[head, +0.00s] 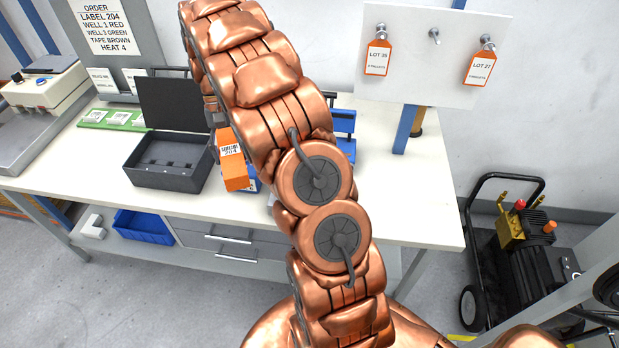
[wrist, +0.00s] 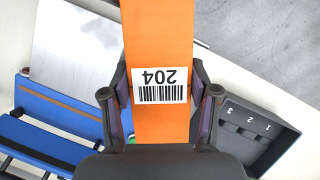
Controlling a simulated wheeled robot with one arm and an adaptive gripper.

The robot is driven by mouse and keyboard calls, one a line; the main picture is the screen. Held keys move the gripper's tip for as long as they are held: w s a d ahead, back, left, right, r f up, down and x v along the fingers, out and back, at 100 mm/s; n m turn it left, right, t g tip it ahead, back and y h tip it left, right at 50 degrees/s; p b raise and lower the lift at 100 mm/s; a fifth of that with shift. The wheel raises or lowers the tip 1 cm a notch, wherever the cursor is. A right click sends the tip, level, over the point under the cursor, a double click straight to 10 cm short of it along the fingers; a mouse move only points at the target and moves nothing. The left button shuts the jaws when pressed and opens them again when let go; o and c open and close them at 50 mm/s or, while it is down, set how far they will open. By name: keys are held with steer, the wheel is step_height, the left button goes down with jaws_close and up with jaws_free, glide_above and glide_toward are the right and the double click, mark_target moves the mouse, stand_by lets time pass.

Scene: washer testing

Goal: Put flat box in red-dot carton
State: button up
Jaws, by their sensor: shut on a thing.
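My gripper (wrist: 160,108) is shut on a long orange flat box (wrist: 158,40), with one finger on each side of it. The box carries a white barcode label reading 204. In the head view the orange box (head: 236,182) hangs above the bench, just right of the open dark case, and my arm hides most of the gripper. I see no carton with a red dot in either view.
The open dark case (head: 165,176) stands on the white bench (head: 420,220); its numbered slots show in the wrist view (wrist: 262,128). A blue rack (head: 343,122) is partly behind my arm. A hook panel (head: 425,75) stands at the back right. The bench's right part is clear.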

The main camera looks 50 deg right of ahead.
steer(key=s+d+f+m+t+b, duration=0.1)
steer(key=s+d+f+m+b, duration=0.1)
steer(key=s, duration=0.5)
steer(key=s+d+f+m+t+y+b, duration=0.1)
steer(key=s+d+f+m+t+b, duration=0.1)
steer(key=s+d+m, duration=0.5)
steer(key=s+d+f+m+t+y+b, duration=0.1)
steer(key=s+d+f+m+b, duration=0.2)
steer(key=s, duration=0.6)
steer(key=shift+d+f+m+b, duration=0.2)
steer(key=shift+d+m+b, duration=0.6)
steer(key=shift+b, duration=0.45)
steer(key=shift+s+f+m+t, duration=0.1)
steer(key=shift+s+m+t, duration=0.2)
steer(key=shift+s, duration=0.1)
steer(key=w+d+p, duration=0.1)
steer(key=w, duration=0.4)
steer(key=w+d+f+p, duration=0.1)
steer(key=w+d+p, duration=0.1)
steer(key=w, duration=0.3)
steer(key=w+d+p, duration=0.1)
steer(key=w+d, duration=0.1)
steer(key=w, duration=0.3)
steer(key=shift+f+p, duration=0.25)
steer(key=shift+p, duration=0.1)
steer(key=shift+f+p, duration=0.85)
steer(key=shift+f, duration=0.6)
steer(key=shift+d+f, duration=0.1)
steer(key=shift+f, duration=0.2)
steer(key=shift+f, duration=0.15)
